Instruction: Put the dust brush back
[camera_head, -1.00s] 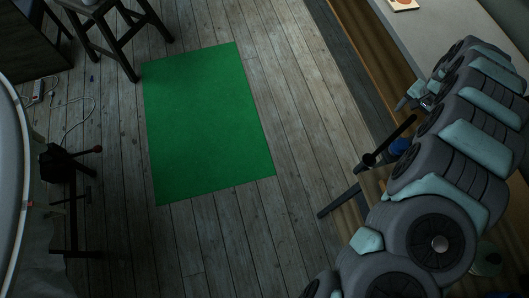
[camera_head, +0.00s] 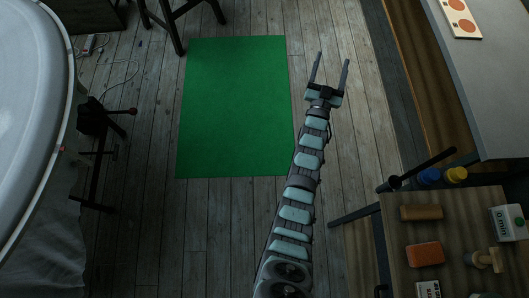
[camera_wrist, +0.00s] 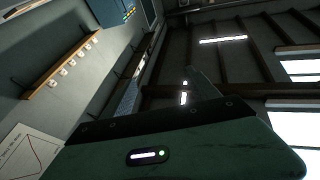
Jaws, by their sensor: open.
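My gripper (camera_head: 333,60) is open in the head view. Its two fingers are apart with nothing between them, above the floor to the right of the green mat (camera_head: 235,105). I cannot pick out the dust brush with certainty. On the wooden table (camera_head: 395,240) at lower right lies a pale wooden-handled item (camera_head: 485,260), which may be a brush or a tool. My gripper is well away from it. The wrist view shows no brush, only walls and ceiling beyond a dark green body.
A grey counter (camera_head: 495,80) stands at right, a white round-edged basin (camera_head: 35,100) at left. The mat area is clear.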

